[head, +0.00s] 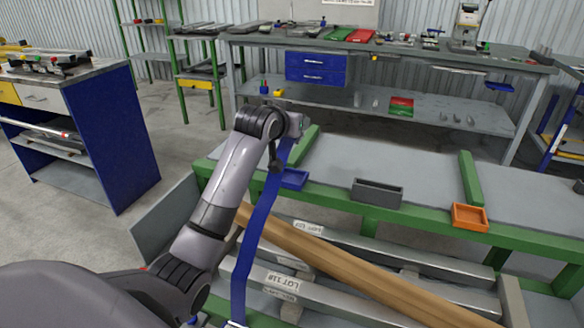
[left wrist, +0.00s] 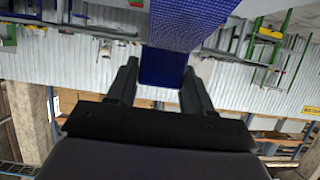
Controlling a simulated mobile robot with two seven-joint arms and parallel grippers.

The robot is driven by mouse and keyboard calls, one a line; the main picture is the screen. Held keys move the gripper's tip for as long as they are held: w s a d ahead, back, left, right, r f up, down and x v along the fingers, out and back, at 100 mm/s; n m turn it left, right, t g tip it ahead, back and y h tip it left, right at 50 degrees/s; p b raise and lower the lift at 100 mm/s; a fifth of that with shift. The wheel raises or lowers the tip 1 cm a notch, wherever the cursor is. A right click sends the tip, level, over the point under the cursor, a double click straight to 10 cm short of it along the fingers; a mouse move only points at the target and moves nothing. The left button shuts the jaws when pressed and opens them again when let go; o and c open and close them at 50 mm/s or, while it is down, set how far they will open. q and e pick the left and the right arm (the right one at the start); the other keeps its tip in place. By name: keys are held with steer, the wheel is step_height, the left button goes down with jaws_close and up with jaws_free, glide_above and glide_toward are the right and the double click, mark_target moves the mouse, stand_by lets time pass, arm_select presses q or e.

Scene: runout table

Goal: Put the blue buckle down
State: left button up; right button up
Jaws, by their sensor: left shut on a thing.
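My left gripper (head: 276,160) points down at the near left edge of the runout table (head: 345,157). In the left wrist view its fingers (left wrist: 160,70) are shut on a dark blue piece, which I take for the blue buckle (left wrist: 162,68). A blue strap (head: 256,235) runs from beside the gripper down across the front of the table to the bottom of the head view. The strap also shows in the left wrist view (left wrist: 190,24). The gripper hides the buckle in the head view. My right gripper is not in view.
A blue tray (head: 294,179), a grey bin (head: 377,193) and an orange bin (head: 470,217) sit along the green front rail. Metal bars (head: 345,248) and a long brown beam (head: 340,266) lie below. The grey tabletop is mostly clear.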

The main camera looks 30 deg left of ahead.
arm_select(q)
step_height(320, 180, down, 7)
steer(key=shift+f, duration=0.15)
steer(key=shift+f+b, duration=0.5)
steer(key=shift+f, duration=1.85)
steer(key=shift+f, duration=0.2)
steer(key=o, duration=1.1)
steer(key=shift+o, duration=0.2)
